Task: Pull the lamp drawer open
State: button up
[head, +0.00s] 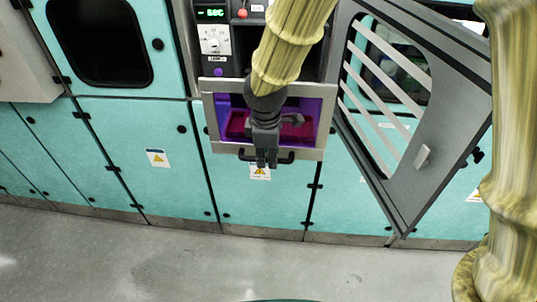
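The lamp drawer (222,150) appears as a grey metal frame in the middle of the turquoise cabinet wall. Its inside is lit purple, and a dark red block (237,125) shows in it. I cannot tell from this angle how far the drawer stands out. A black bar handle (287,157) runs along its lower front edge. My gripper (266,163) points down in front of the drawer, its fingers close together and overlapping the middle of the handle. The fingers hide that part of the handle, so I cannot tell if they grasp it.
A grey barred door (438,120) hangs open to the right of the drawer, close to my arm. A panel with a green display (211,13) and a dial (213,40) is above the drawer. Turquoise cabinet doors (120,120) line the wall. The grey floor (130,260) in front is clear.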

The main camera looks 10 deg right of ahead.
notch_tip(320, 180, up, 11)
jog(key=s, duration=0.2)
jog(key=shift+a, duration=0.2)
jog(key=shift+s, duration=0.1)
dwell(0.3)
